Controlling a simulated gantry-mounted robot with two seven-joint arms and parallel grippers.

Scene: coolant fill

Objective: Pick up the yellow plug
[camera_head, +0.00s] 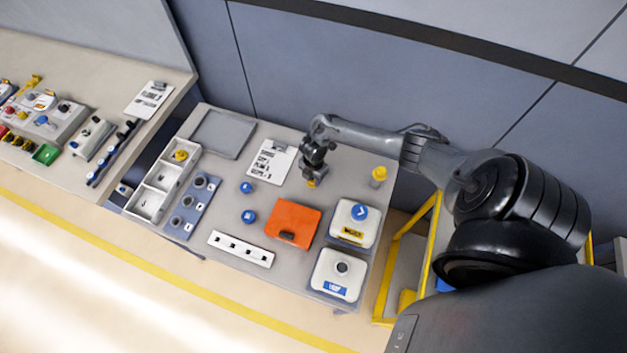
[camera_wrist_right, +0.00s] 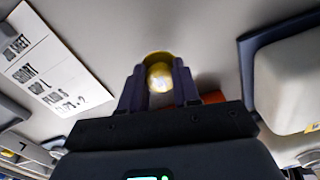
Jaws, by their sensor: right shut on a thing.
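My right gripper (camera_head: 312,178) is at the back middle of the grey table, pointing down. It is shut on a yellow plug (camera_head: 311,184), of which only a small part shows below the fingers. In the right wrist view the round yellow plug (camera_wrist_right: 160,74) sits between the two dark fingers. Whether it touches the table is hard to tell. A second yellow plug (camera_head: 378,174) stands at the table's back right. Another yellow round piece (camera_head: 181,155) lies in the far compartment of the white tray (camera_head: 157,206). My left gripper is not in view.
A printed sheet (camera_head: 270,161) lies left of the gripper. An orange block (camera_head: 292,222) and two white units (camera_head: 360,241) (camera_head: 328,266) are nearer the front. Two blue caps (camera_head: 249,216) (camera_head: 246,187) lie mid-table. A yellow-framed cart (camera_head: 382,302) stands right of the table.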

